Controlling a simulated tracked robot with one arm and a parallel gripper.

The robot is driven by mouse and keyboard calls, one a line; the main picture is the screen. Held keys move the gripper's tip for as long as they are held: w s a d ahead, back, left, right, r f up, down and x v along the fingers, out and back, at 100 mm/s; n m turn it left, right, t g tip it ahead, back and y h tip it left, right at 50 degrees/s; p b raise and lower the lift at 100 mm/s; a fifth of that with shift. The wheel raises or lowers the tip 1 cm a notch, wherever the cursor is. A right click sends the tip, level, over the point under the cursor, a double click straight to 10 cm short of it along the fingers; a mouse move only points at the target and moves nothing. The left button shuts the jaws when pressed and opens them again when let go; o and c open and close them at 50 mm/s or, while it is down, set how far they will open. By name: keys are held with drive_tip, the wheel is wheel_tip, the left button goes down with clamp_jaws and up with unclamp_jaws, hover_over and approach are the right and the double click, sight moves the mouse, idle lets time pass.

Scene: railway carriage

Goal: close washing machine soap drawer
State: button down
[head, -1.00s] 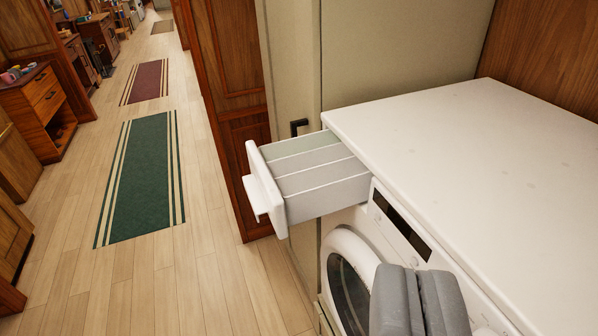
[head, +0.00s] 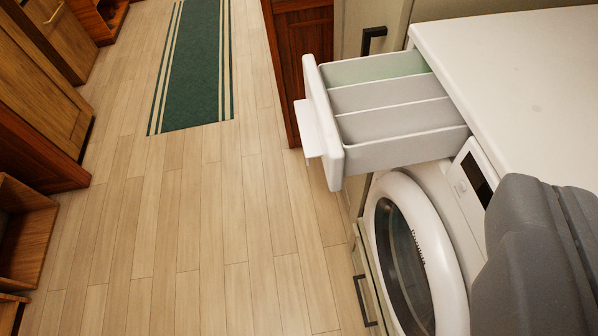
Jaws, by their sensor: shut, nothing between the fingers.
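The soap drawer (head: 395,157) is pulled out from the upper front of the white washing machine (head: 520,65). It is white and grey, with several compartments that look empty. Its front panel (head: 322,120) carries a protruding handle (head: 308,128) facing left. The round door (head: 418,262) of the machine is below the drawer and looks shut. My gripper (head: 535,240) is grey and shut, at the lower right, apart from the drawer. It covers part of the machine's front panel, and the picture's right edge cuts it off.
Wooden floor left of the machine is clear. A green striped rug (head: 195,70) lies farther off. Wooden cabinets (head: 40,85) line the left side. A cabinet with a black handle (head: 374,40) stands behind the drawer. Another dark handle (head: 364,300) is below it.

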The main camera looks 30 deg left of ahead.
sight(403, 137)
drive_tip(key=w+a+f+n+g+h+p, duration=0.1)
drive_tip(key=w+a+f+n+g+p, duration=0.2)
drive_tip(key=a+f+p, duration=0.5)
drive_tip(key=w+a+f+n+g+h+p, duration=0.15)
drive_tip(key=w+a+f+g+p, duration=0.3)
drive_tip(key=a+f, duration=0.65)
drive_tip(key=shift+t+y, duration=0.25)
drive_tip(key=shift+t, duration=0.2)
drive_tip(key=shift+w+d+f+p, duration=0.4)
drive_tip(key=shift+w+d+f, duration=0.3)
drive_tip(key=shift+w+f, duration=0.6)
drive_tip(key=shift+w+d+f+p, duration=0.35)
drive_tip(key=shift+w+d+f, duration=0.45)
drive_tip(key=shift+w, duration=0.75)
drive_tip(key=shift+w+d+f+p, duration=0.4)
drive_tip(key=shift+w+d+f, duration=0.2)
drive_tip(key=shift+w+f, duration=0.7)
drive_tip(key=shift+w+r, duration=0.15)
drive_tip(key=shift+w, duration=0.05)
drive_tip(key=w+d, duration=0.2)
drive_tip(key=d, duration=0.2)
drive_tip(key=w+d, duration=0.6)
drive_tip(key=d, duration=0.1)
drive_tip(key=shift+d, duration=0.35)
drive_tip(key=shift+s, duration=0.1)
drive_tip(key=shift+a, duration=0.1)
